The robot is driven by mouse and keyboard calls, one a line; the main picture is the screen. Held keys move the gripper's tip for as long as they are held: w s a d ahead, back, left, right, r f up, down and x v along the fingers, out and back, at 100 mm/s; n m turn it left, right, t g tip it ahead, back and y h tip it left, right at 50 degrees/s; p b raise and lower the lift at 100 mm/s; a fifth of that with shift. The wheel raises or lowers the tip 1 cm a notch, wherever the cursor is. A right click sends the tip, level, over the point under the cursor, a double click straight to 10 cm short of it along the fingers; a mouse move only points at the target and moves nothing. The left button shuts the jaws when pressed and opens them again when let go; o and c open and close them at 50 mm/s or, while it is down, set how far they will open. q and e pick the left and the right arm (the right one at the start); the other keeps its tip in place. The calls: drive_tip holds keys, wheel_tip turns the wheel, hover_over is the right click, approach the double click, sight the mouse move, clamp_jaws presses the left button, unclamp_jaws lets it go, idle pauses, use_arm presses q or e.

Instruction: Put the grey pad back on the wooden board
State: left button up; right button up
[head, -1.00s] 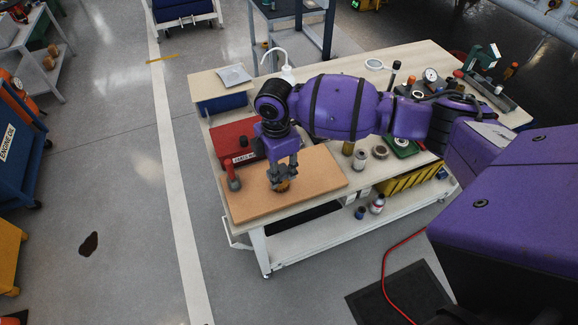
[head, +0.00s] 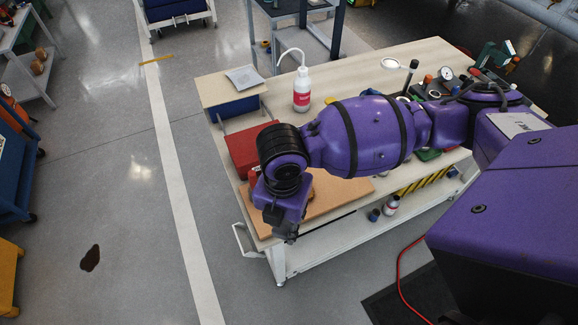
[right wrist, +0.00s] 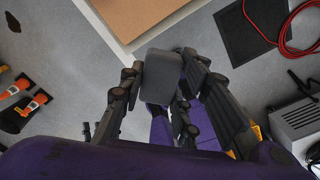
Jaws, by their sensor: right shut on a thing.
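The wooden board (head: 345,188) lies flat on the front left of the workbench, partly covered by my right arm in the head view. Its corner also shows at the top of the right wrist view (right wrist: 140,14). My right gripper (head: 283,232) is at the bench's front edge, mostly hidden behind its own wrist. In the right wrist view my right gripper (right wrist: 160,88) is shut on a dark grey pad (right wrist: 162,76) with rounded corners. The pad appears apart from the board, with grey floor around it. My left gripper is not in view.
A red box (head: 243,148) stands behind the board, and a white bottle with a red label (head: 302,92) stands farther back. A flat grey sheet (head: 242,77) lies on a raised wooden shelf. Several tools crowd the bench's right end. Open floor lies left of the bench.

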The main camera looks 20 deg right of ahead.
drive_tip(key=w+f, duration=0.6)
drive_tip(key=w, duration=0.1)
drive_tip(key=shift+w+d+f+b, duration=0.1)
drive_tip(key=shift+w+d+b, duration=0.05)
drive_tip(key=shift+b, duration=0.2)
drive_tip(key=shift+w+f, duration=0.35)
wheel_tip(320, 180, down, 3)
drive_tip(key=shift+w+f, duration=0.15)
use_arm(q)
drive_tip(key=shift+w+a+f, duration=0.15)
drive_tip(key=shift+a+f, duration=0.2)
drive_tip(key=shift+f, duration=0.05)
use_arm(e)
drive_tip(key=shift+d, duration=0.1)
drive_tip(key=shift+f, duration=0.1)
drive_tip(key=o, duration=1.1)
drive_tip(key=shift+f, duration=0.1)
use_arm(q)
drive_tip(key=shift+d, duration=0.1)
